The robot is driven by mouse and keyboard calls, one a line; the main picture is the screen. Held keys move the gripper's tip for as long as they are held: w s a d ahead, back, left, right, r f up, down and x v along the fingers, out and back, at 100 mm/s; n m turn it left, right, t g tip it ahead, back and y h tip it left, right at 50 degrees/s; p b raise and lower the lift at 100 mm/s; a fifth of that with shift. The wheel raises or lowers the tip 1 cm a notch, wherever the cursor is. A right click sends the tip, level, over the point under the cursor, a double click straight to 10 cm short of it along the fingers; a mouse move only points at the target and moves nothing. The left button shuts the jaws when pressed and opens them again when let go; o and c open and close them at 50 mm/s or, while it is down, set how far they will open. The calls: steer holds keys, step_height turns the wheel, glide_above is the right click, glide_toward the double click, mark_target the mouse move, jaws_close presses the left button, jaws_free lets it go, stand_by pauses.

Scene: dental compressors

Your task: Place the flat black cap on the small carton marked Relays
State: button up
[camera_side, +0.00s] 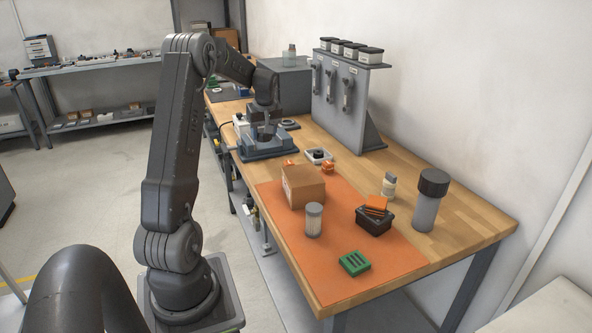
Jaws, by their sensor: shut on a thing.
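A brown cardboard carton (303,188) stands on the orange mat, left of the middle; no marking is readable on it from here. My gripper (264,128) is at the far left of the bench, beyond the carton, low over a grey-blue fixture. It points down and is shut on a small dark thing, mostly hidden by the fingers; I cannot tell for sure that it is the flat black cap. A small round black piece (318,154) lies on a white pad behind the carton.
On or near the orange mat (345,285) are a clear-sided filter (314,220), a black bin with orange parts (374,219) and a green block (355,263). A grey cylinder with black top (427,205) stands right. A grey gauge stand (345,105) rises behind.

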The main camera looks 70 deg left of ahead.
steer(key=s+d+r, duration=0.3)
steer(key=d+r, duration=0.2)
steer(key=d, duration=0.4)
glide_above(302, 173)
steer(key=f, duration=0.7)
steer(key=shift+s+d+f, duration=0.1)
steer(key=shift+d+f, duration=0.05)
steer(key=shift+d, duration=0.2)
steer(key=shift+f, duration=2)
steer(key=shift+f, duration=0.15)
steer(key=o, duration=0.9)
